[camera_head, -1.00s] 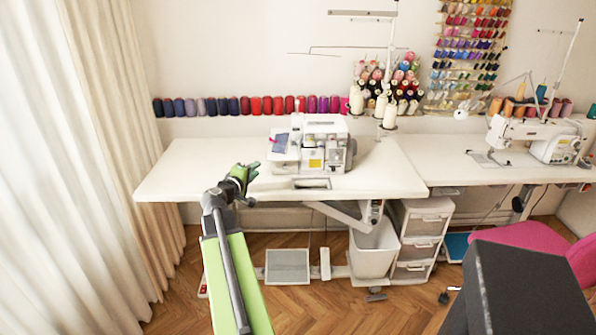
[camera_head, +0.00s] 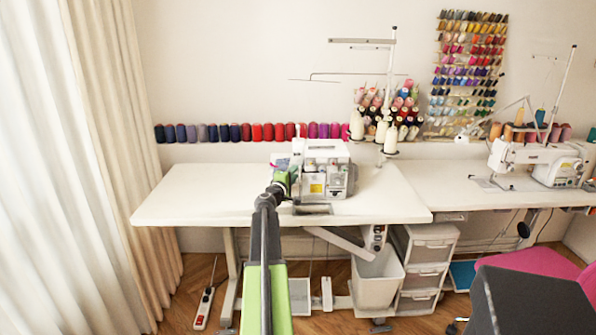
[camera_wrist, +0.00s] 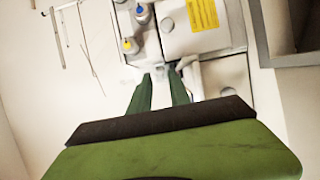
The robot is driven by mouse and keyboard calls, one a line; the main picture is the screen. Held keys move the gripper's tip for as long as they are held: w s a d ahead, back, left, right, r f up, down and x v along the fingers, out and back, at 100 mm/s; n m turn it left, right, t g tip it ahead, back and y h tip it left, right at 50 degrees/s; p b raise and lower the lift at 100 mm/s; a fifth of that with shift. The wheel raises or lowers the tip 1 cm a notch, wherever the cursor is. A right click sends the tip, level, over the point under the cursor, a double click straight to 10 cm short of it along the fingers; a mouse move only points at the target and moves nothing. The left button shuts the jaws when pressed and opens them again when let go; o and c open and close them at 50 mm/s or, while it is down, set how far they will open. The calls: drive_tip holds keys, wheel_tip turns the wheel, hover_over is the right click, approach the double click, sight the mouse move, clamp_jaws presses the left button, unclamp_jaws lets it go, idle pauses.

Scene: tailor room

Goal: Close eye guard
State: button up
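The white overlock sewing machine (camera_head: 325,170) stands on the left white table (camera_head: 200,195). In the wrist view its white body (camera_wrist: 205,35) fills the top middle, with a yellow label and thread dials. My gripper (camera_head: 283,176) is at the machine's left front side and hides part of it. In the wrist view my gripper's two green fingers (camera_wrist: 160,76) point at the machine, a little apart, with pale machine parts between and beyond their tips. The eye guard cannot be clearly told from the other pale parts there. I cannot tell whether the fingers touch anything.
Thread cones (camera_head: 384,130) stand behind the machine. A second sewing machine (camera_head: 535,160) is on the right table. Below are a white bin (camera_head: 376,283), a drawer unit (camera_head: 425,262) and a pink chair (camera_head: 535,259). The left part of the table is clear.

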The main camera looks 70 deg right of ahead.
drive_tip(key=d, duration=0.4)
drive_tip(key=shift+s, duration=0.1)
clamp_jaws()
